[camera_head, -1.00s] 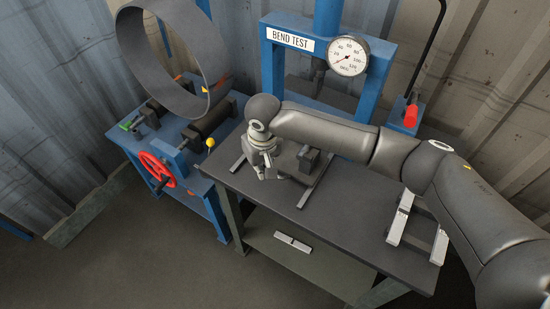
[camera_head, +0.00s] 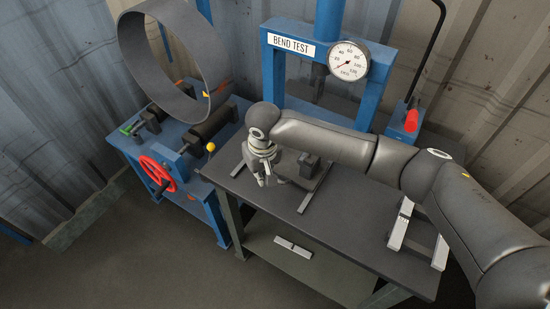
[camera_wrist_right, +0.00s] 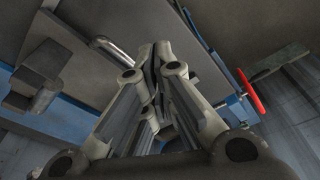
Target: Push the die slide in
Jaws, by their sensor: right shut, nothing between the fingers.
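The die slide (camera_head: 322,172) looks like a dark plate with a block on it, between two light rails (camera_head: 308,198) on the dark workbench, in front of the blue press. My right arm and gripper hide much of it. My right gripper (camera_head: 265,182) points down over its left front part, with its fingers shut and empty. In the right wrist view the shut fingers (camera_wrist_right: 155,62) stand before a grey plate, with a pale bar (camera_wrist_right: 112,50) just left of them and a dark block (camera_wrist_right: 38,78) further left. I cannot tell whether the fingers touch anything. My left gripper is out of view.
The blue press frame (camera_head: 273,75) carries a round gauge (camera_head: 349,61). Left stands a blue roller machine with a red handwheel (camera_head: 157,173) and a large grey pipe ring (camera_head: 150,60). Pale rails (camera_head: 398,228) lie at the bench's right. The bench's front middle is clear.

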